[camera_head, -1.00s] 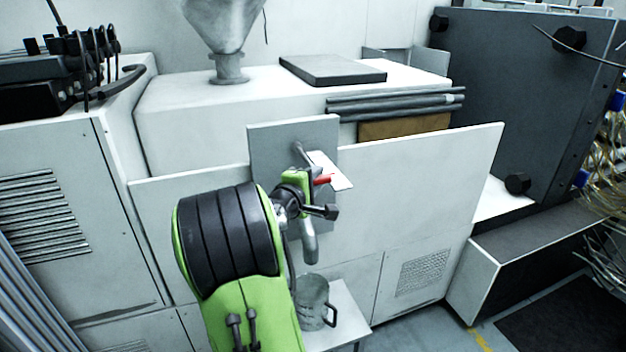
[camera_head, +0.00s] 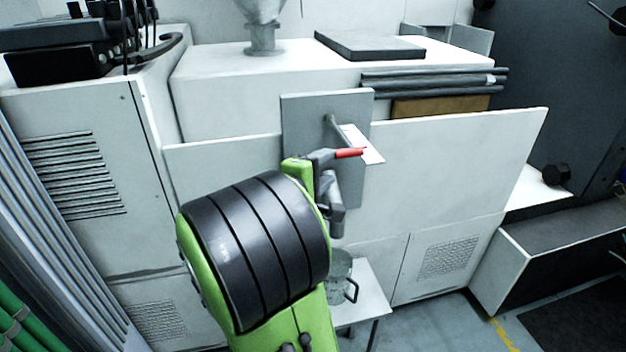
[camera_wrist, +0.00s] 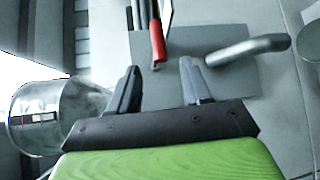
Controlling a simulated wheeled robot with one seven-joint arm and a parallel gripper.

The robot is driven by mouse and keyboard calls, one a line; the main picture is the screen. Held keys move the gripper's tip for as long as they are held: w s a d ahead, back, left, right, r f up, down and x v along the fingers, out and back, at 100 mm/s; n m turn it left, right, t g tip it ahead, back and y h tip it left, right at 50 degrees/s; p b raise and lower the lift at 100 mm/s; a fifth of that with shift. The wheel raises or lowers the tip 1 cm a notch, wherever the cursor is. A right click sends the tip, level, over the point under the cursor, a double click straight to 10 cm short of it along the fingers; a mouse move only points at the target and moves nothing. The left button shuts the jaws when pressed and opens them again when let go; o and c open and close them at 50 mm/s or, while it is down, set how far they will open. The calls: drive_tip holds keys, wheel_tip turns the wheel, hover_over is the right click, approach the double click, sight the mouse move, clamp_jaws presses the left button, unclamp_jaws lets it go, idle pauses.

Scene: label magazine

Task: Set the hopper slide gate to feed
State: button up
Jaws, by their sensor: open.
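A red-gripped handle (camera_head: 350,152) stands out in front of an upright grey plate (camera_head: 300,112) on the white machine. I take it for the slide gate's handle; its setting cannot be read. It also shows in the wrist view (camera_wrist: 157,42), its red end pointing down between and just beyond my fingertips. My gripper (camera_wrist: 160,66) is open and empty, with a finger either side of the handle's line; no contact shows. In the head view my arm hides most of my gripper. The hopper's funnel (camera_head: 262,12) stands on top of the machine, cut off by the picture's top edge.
A grey spout (camera_head: 337,190) hangs below the handle and lies right of my fingers in the wrist view. A clear jug (camera_head: 340,268) stands on a small white table (camera_head: 372,295) below. A white card (camera_head: 372,150) sticks out behind the handle.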

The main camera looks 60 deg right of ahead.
drive_tip(key=a, duration=0.5)
drive_tip(key=shift+r, duration=0.35)
